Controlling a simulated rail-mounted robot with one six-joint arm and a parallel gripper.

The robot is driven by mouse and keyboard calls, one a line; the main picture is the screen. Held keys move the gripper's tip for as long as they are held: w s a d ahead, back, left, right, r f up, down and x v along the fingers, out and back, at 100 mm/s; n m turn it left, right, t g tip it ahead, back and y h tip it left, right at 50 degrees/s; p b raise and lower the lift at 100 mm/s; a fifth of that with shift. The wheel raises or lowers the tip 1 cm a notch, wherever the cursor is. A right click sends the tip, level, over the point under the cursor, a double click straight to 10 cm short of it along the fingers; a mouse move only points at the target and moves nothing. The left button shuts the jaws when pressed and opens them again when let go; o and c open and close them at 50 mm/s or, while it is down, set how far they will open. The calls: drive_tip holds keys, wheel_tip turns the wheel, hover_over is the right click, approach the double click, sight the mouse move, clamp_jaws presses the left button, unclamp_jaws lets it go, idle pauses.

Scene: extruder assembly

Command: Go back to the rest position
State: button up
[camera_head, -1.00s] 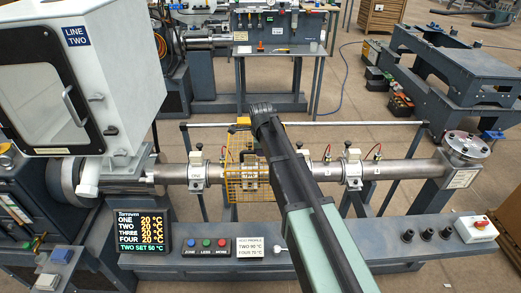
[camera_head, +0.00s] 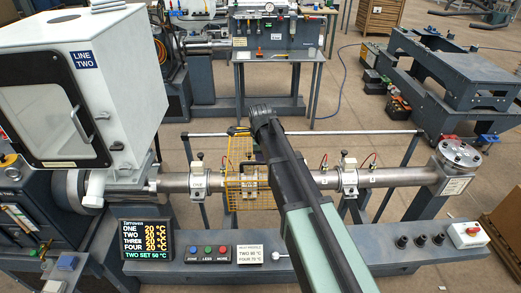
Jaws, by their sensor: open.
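My arm reaches up from the bottom of the picture, and its dark wrist end stands above the extruder barrel. The fingers are mostly hidden, and I see nothing held. The steel barrel (camera_head: 385,178) runs level across the middle, with clamp-like bands along it. My forearm hides part of it. The arm is still extended over the machine.
The white hopper housing (camera_head: 130,90) marked LINE TWO stands at left. A temperature display (camera_head: 146,239), a button box (camera_head: 208,253) and a red stop button box (camera_head: 468,233) sit along the base. A flanged die head (camera_head: 458,158) ends the barrel.

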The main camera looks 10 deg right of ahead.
drive_tip(key=r+p, duration=0.1)
drive_tip(key=r, duration=0.1)
drive_tip(key=s+r+p, duration=0.1)
drive_tip(key=r+p, duration=0.1)
drive_tip(key=r, duration=0.1)
drive_tip(key=shift+a, duration=0.1)
drive_tip(key=shift+f, duration=0.1)
drive_tip(key=s+f+n+g+b, duration=0.1)
drive_tip(key=s+f+n+b, duration=0.2)
drive_tip(key=s+n, duration=0.7)
drive_tip(key=s+f+n+g+b, duration=0.1)
drive_tip(key=s+f+n+b, duration=0.3)
drive_tip(key=s+n, duration=0.6)
drive_tip(key=s, duration=0.4)
drive_tip(key=shift+d+f, duration=0.2)
drive_tip(key=shift+d, duration=0.15)
